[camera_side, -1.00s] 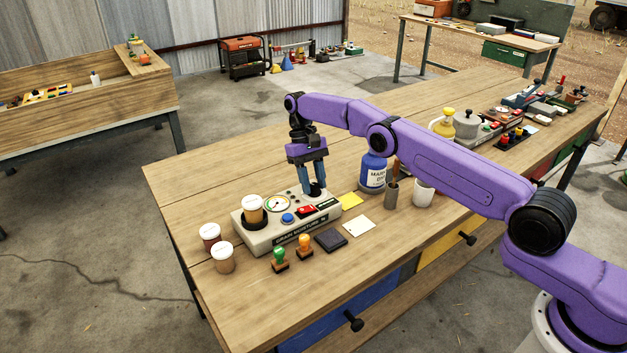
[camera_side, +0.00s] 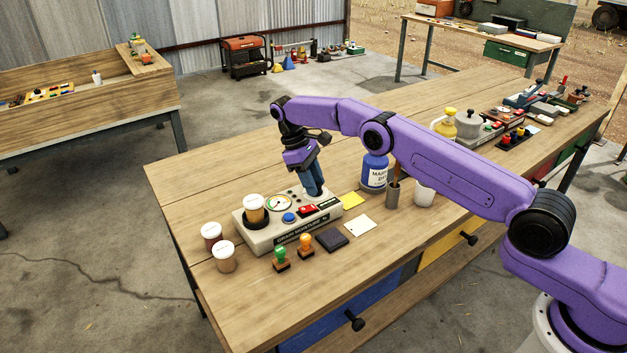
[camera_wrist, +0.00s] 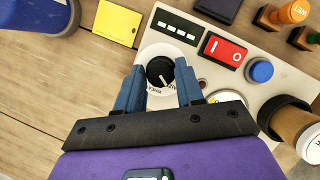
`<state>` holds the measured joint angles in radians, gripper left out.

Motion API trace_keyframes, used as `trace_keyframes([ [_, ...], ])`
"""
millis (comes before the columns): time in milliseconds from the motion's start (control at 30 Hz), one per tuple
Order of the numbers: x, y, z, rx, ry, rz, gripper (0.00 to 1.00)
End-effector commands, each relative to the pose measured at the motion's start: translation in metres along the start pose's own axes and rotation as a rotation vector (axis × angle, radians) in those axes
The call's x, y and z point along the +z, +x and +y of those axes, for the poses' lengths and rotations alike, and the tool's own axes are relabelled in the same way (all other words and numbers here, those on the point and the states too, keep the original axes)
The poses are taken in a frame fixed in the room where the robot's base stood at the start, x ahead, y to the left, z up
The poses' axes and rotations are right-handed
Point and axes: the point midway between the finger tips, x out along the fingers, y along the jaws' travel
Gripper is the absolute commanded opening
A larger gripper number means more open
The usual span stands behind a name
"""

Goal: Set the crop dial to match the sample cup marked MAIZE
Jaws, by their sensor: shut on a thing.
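The crop dial (camera_wrist: 160,72) is a black knob with a white pointer line on a white lettered disc, on the cream grain tester (camera_side: 268,242). In the wrist view its pointer aims toward the bottom, slightly right; the small lettering is not clearly legible. My gripper (camera_side: 316,194) is shut on the dial, with a blue finger on each side in the wrist view (camera_wrist: 160,84). In the side view the fingers hide the dial. A sample cup (camera_side: 255,211) sits in the tester's black well and also shows in the wrist view (camera_wrist: 297,124). I cannot read its label.
Green (camera_side: 281,256) and orange (camera_side: 305,245) stamps and a dark pad (camera_side: 331,239) lie in front. A blue bottle (camera_side: 374,171) stands behind, to the right.

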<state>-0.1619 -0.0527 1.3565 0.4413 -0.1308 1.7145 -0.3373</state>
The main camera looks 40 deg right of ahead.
Motion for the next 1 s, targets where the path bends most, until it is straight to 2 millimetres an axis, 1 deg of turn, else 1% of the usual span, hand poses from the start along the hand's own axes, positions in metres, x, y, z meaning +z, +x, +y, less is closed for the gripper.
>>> trace_keyframes([
  [300,0.0012,0.0013,-0.0014,0.035,-0.093,-0.008,0.07],
  [767,0.0009,0.0018,-0.0014,0.040,-0.108,-0.007,0.07],
  [800,0.0009,0.0019,-0.0014,0.040,-0.108,-0.007,0.40],
  [867,0.0007,0.0017,-0.0013,0.040,-0.107,-0.006,0.60],
  [1000,0.0004,0.0011,-0.0010,0.041,-0.106,-0.004,0.61],
])
